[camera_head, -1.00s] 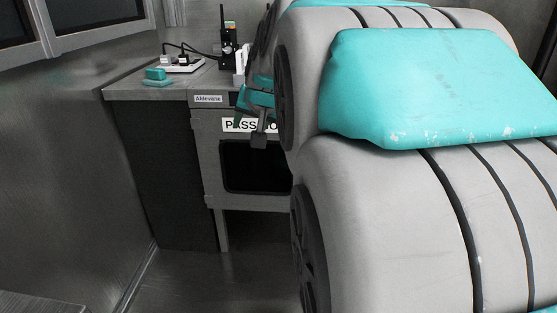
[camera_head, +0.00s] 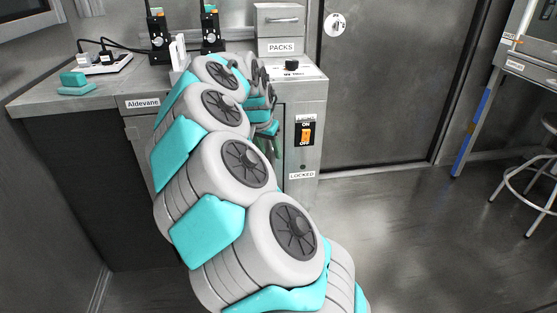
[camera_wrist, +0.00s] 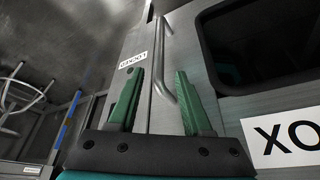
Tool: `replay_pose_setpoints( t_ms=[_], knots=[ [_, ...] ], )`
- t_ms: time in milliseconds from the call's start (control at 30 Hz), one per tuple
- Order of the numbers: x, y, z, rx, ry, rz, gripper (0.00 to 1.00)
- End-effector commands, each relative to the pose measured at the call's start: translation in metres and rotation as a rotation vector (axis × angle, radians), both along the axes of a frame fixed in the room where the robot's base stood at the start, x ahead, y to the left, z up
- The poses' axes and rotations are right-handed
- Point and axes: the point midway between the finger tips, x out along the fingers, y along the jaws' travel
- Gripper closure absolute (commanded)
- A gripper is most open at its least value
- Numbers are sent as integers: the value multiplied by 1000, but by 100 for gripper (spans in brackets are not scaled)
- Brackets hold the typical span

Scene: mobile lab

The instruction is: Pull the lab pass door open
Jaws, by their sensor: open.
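The pass door (camera_wrist: 190,55) fills the right of the wrist view, with a dark window (camera_wrist: 262,40) and a white label (camera_wrist: 285,138) in part. It looks flush with the panel beside it. Its long bar handle (camera_wrist: 164,55) runs along the door's edge. My gripper (camera_wrist: 159,71) is open and empty, its two green fingers apart in front of the handle. The handle shows between the fingertips; I cannot tell how much depth separates them. In the head view my arm hides most of the door, and my gripper (camera_head: 267,128) shows only in part.
Beside the door stands a panel with an ON/OFF switch (camera_head: 306,133) and a LOCKED label (camera_head: 302,175). A PACKS drawer box (camera_head: 281,30) and counter items, including a power strip (camera_head: 104,63), sit above. Floor (camera_head: 400,230) at right is clear up to a stool (camera_head: 530,190).

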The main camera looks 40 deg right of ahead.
Motion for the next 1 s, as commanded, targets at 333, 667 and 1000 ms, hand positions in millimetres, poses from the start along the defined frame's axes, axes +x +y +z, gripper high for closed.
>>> replay_pose_setpoints(
  t_ms=[333, 667, 1000],
  knots=[
    [4, -13, -39, 6, 13, -6, 50],
    [10, -27, -74, 6, 12, -6, 50],
    [11, -28, -77, 5, 9, -6, 52]
  ],
)
